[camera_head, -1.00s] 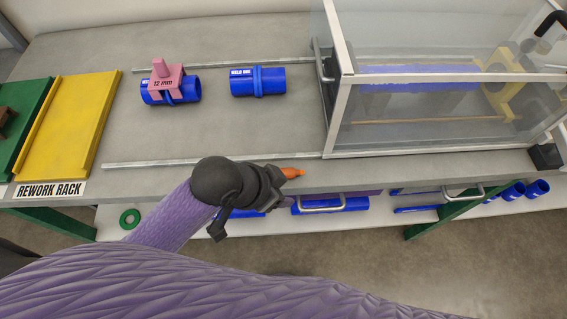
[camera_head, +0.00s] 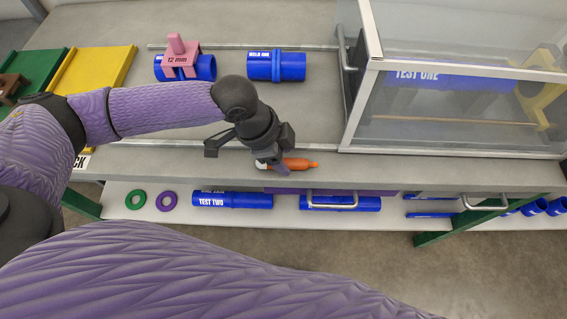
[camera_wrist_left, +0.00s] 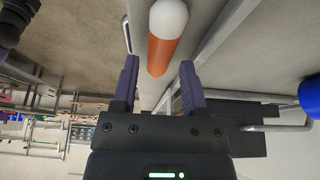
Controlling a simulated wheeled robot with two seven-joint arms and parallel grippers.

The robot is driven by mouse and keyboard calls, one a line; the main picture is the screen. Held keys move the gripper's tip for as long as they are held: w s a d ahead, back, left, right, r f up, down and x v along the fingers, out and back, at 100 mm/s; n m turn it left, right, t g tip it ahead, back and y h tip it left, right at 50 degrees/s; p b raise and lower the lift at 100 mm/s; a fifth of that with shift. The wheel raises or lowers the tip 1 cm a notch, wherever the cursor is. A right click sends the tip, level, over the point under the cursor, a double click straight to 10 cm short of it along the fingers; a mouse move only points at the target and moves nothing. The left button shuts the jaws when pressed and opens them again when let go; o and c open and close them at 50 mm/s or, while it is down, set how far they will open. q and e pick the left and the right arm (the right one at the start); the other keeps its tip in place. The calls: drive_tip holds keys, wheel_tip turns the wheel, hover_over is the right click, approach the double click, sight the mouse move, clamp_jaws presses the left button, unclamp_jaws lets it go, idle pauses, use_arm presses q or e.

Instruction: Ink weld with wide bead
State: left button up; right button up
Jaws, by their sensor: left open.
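An orange marker (camera_head: 300,163) with a white end lies along the front edge of the bench. My left gripper (camera_head: 275,166) is over its white end. In the left wrist view the marker (camera_wrist_left: 162,50) shows between the two open purple fingers (camera_wrist_left: 158,85), with a gap on each side. Two blue welded pipes lie behind on the bench. The left pipe (camera_head: 206,69) carries a pink gauge (camera_head: 179,60) marked "12 mm", which hides most of its bead. The right pipe (camera_head: 292,66), with lettering on it, shows a raised blue bead around its middle. My right gripper is out of view.
A clear-walled, metal-framed box (camera_head: 455,125) stands at the right with a blue pipe inside. Yellow (camera_head: 95,68) and green (camera_head: 35,68) racks are at the left. A metal rail (camera_head: 320,148) runs near the front edge. A lower shelf (camera_head: 112,200) holds rings and blue pipes.

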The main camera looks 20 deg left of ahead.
use_arm(q)
drive_tip(key=shift+d+f, duration=0.25)
drive_tip(key=shift+f, duration=0.35)
drive_tip(key=shift+f, duration=0.1)
clamp_jaws()
